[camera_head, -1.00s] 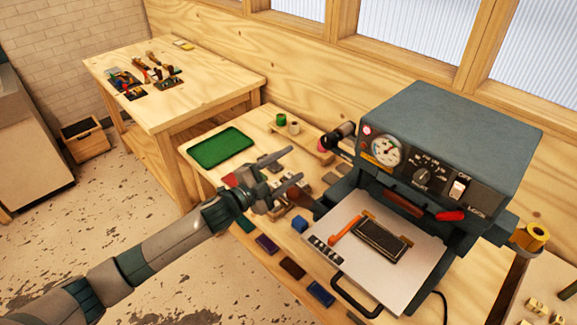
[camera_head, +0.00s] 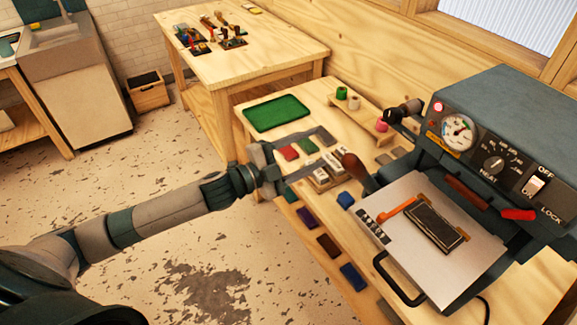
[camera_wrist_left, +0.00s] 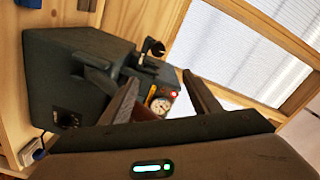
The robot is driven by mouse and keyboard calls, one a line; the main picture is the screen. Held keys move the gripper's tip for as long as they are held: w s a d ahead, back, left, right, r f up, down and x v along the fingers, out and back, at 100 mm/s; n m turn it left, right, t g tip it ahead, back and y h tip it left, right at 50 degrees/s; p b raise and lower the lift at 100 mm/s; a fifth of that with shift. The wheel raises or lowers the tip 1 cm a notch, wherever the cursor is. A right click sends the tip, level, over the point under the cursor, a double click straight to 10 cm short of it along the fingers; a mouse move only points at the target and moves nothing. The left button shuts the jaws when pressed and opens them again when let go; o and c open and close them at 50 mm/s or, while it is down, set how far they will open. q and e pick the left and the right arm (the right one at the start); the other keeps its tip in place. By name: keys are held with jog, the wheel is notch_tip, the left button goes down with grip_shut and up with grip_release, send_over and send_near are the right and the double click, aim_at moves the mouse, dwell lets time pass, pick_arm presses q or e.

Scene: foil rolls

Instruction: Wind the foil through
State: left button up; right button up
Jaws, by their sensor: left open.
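The foil press (camera_head: 475,140) is a dark grey machine with a gauge, a switch and red levers, standing at the right of the head view. A dark spindle (camera_head: 404,110) sticks out from its left side. A small pink roll (camera_head: 382,125), a white roll (camera_head: 354,103) and a green roll (camera_head: 341,93) stand on a wooden rack. My left gripper (camera_head: 320,153) is open and empty above the bench, left of the press. In the left wrist view, the press's gauge (camera_wrist_left: 162,106) shows between the open fingers. No foil strip is clearly visible. My right gripper is not in view.
The press's pale plate (camera_head: 458,263) holds a dark framed block (camera_head: 434,227) and an orange piece. A green tray (camera_head: 277,113) and several coloured blocks lie on the bench. A second wooden table (camera_head: 262,62) with tools stands behind. A crate (camera_head: 148,92) is on the floor.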

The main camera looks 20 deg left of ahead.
pick_arm(q)
jog(key=b+v, duration=0.2)
jog(key=v, duration=0.3)
jog(key=shift+s+a, duration=0.25)
jog(key=shift+s, duration=0.05)
